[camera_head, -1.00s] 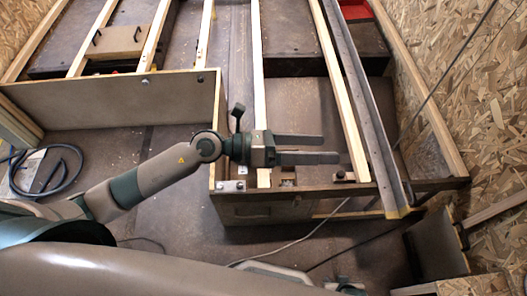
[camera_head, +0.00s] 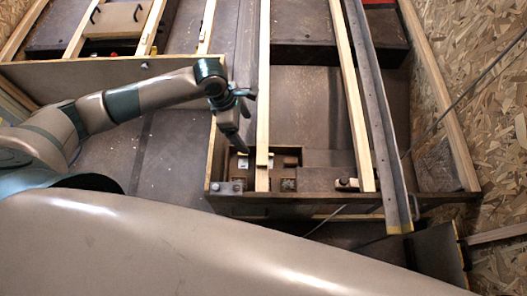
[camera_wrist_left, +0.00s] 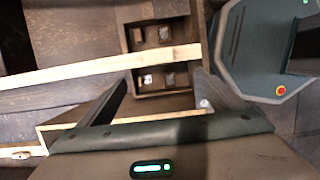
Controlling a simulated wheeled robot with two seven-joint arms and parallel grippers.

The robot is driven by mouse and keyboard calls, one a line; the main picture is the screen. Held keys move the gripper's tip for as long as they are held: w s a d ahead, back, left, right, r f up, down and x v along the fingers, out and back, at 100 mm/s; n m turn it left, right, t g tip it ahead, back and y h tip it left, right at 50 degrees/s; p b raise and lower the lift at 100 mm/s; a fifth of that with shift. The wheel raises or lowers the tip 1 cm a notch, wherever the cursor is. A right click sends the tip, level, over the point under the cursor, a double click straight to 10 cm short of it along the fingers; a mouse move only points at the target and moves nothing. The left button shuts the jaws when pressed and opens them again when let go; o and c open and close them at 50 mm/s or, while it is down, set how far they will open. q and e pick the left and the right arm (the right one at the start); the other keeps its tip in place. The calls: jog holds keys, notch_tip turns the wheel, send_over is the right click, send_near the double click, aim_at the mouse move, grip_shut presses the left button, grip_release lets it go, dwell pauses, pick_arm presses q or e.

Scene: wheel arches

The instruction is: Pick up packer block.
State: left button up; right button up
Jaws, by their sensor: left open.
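My left gripper (camera_head: 243,144) points down, open and empty, above the left end of a small divided wooden tray (camera_head: 213,170). In the left wrist view the open fingers (camera_wrist_left: 161,80) spread either side of the tray (camera_wrist_left: 126,60), above it. Small pieces lie in its compartments, among them a pale piece (camera_wrist_left: 147,79) and brownish pieces (camera_wrist_left: 164,33). I cannot tell which is the packer block. A small brown block (camera_head: 347,183) also sits right of the tray, by a rail's end. The fingers touch none of these. My right gripper is out of view.
A pale wooden slat (camera_head: 262,100) crosses over the tray and also passes below the fingers in the left wrist view (camera_wrist_left: 100,68). Another slat (camera_head: 352,100) and a dark metal rail (camera_head: 376,110) run to the right. A chipboard wall (camera_head: 480,90) bounds the right side.

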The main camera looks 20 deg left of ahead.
pick_arm(q)
jog(key=p, duration=0.1)
send_over(262, 154)
jog(key=s+a, duration=0.1)
jog(key=a, duration=0.1)
notch_tip(262, 154, down, 12)
jog(key=shift+d+r, duration=0.1)
jog(key=shift+d, duration=0.05)
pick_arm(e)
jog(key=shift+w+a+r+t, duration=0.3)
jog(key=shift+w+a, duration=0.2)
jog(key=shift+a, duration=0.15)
pick_arm(q)
jog(key=shift+d+f, duration=0.1)
jog(key=shift+f, duration=0.25)
jog(key=x, duration=0.3)
jog(key=shift+w+d+f+p, duration=0.15)
jog(key=shift+w+f+p, duration=0.1)
jog(key=shift+f+p, duration=0.05)
jog(key=shift+w+f, duration=0.1)
jog(key=shift+f, duration=0.3)
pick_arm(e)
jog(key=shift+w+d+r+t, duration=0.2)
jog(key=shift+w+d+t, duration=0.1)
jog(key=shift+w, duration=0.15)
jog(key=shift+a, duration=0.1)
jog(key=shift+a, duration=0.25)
